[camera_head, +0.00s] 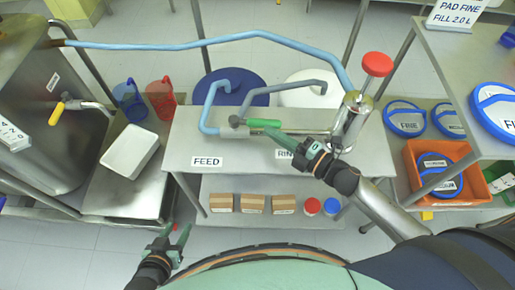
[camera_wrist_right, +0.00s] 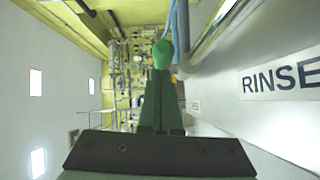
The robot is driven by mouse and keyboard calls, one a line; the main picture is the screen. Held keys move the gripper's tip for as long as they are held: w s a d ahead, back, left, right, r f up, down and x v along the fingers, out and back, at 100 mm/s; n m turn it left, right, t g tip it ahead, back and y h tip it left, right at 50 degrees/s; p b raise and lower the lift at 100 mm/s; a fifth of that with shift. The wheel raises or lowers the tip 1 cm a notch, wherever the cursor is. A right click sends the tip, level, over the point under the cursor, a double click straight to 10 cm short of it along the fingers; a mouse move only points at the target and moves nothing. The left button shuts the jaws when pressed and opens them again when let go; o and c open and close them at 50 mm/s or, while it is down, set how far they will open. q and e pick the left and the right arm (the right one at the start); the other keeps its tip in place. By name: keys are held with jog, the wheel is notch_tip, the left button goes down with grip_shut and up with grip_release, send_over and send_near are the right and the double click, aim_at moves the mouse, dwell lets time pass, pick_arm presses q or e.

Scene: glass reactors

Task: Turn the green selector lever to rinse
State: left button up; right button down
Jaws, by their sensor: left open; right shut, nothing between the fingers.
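The green selector lever (camera_head: 263,123) sits on a metal valve at the back of the steel table, its handle pointing right. The FEED label (camera_head: 207,161) is in front and left of it; the RINSE label (camera_head: 284,154) is in front and right, partly covered by my right gripper. My right gripper (camera_head: 272,132) is shut and empty, its fingers beside the lever's handle. In the right wrist view the lever's rounded green end (camera_wrist_right: 162,54) shows just beyond the shut fingers (camera_wrist_right: 160,85); I cannot tell if they touch. My left gripper (camera_head: 178,233) is open and empty, low at left.
A steel canister with a red knob (camera_head: 377,64) stands right of the lever, close to my right arm. Blue (camera_head: 213,105) and grey pipes rise by the valve. Boxes (camera_head: 253,203) lie on the lower shelf. An orange crate (camera_head: 415,172) is at right.

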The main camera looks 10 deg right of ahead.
pick_arm(q)
jog(key=shift+w+r, duration=0.1)
jog(key=shift+w, duration=0.05)
pick_arm(e)
jog(key=shift+w+d, duration=0.15)
jog(key=shift+w, duration=0.1)
jog(key=shift+w+d, duration=0.1)
pick_arm(q)
jog(key=shift+a, duration=0.1)
dwell(0.3)
